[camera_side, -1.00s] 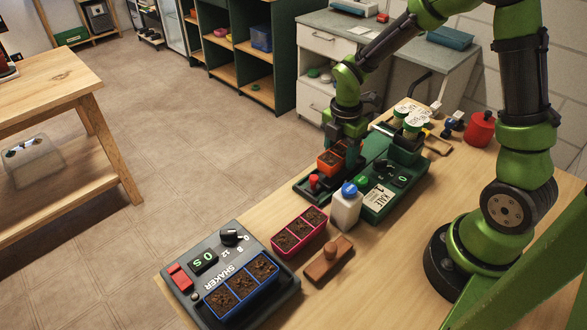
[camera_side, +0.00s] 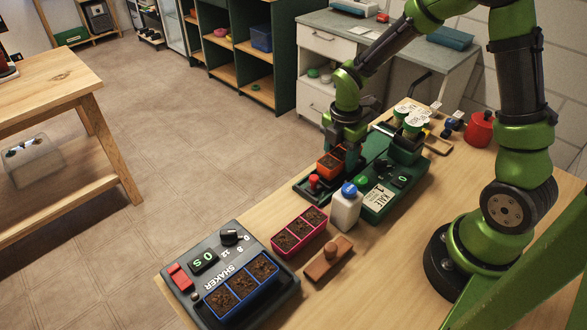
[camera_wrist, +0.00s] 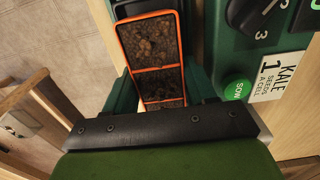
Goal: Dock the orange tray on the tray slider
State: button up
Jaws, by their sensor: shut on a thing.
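The orange tray (camera_side: 329,163) holds dark soil in its cells and sits at the dark tray slider (camera_side: 301,186), beside the green seeder. My gripper (camera_side: 345,152) points down over it and is shut on the tray. In the wrist view the orange tray (camera_wrist: 150,52) lies between my two dark green fingers (camera_wrist: 157,96), with its far end by the slider's dark frame (camera_wrist: 146,7). My gripper hides part of the tray, and I cannot tell whether it is fully seated.
The green seeder (camera_side: 378,199) with a kale label stands right of the slider. A white bottle (camera_side: 346,210) with a blue cap, a red tray (camera_side: 299,232), a wooden block (camera_side: 329,260) and the shaker (camera_side: 193,279) with a blue tray are nearer.

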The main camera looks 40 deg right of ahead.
aim_at(340, 154)
jog(key=shift+f, duration=0.25)
jog(key=o, duration=0.8)
jog(key=shift+o, duration=0.2)
jog(key=shift+r, duration=5.5)
